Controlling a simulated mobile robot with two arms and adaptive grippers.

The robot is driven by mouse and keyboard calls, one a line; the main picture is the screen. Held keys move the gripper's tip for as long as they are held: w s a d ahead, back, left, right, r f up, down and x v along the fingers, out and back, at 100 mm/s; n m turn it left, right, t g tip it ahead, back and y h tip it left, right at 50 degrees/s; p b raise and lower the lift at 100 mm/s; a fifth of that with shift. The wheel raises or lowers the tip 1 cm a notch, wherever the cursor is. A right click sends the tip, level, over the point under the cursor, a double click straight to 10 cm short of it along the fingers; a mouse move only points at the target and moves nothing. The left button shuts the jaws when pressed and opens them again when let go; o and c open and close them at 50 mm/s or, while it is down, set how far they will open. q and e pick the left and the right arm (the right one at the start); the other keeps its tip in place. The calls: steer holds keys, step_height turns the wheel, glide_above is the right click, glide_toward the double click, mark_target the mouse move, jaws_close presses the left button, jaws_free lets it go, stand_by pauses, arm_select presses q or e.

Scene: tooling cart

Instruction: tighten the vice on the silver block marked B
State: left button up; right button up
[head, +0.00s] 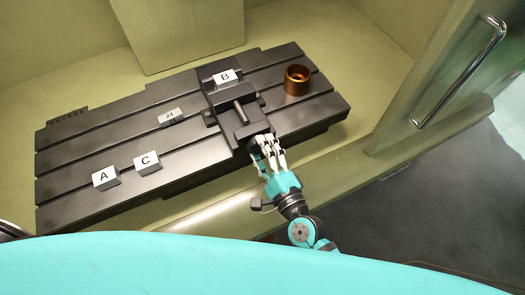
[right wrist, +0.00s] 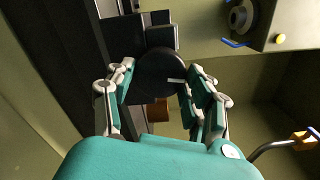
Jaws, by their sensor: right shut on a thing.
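The silver block marked B (head: 224,76) sits at the far end of the black vice (head: 231,104), at its jaws. Whether both jaws touch it cannot be told. The vice stands on a dark slotted table. My right gripper (head: 266,142) is at the near end of the vice, its fingers around the handle. In the right wrist view, the round black handle (right wrist: 158,70) lies between the fingers of my right gripper (right wrist: 161,88), which is shut on it. The fingers partly hide the handle in the head view. My left gripper is not in view.
A door with a metal handle (head: 466,70) is at the right.

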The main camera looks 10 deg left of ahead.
steer(key=shift+m+p, duration=2.3)
steer(key=shift+m, duration=13.8)
steer(key=o, duration=1.2)
steer(key=shift+s, duration=0.1)
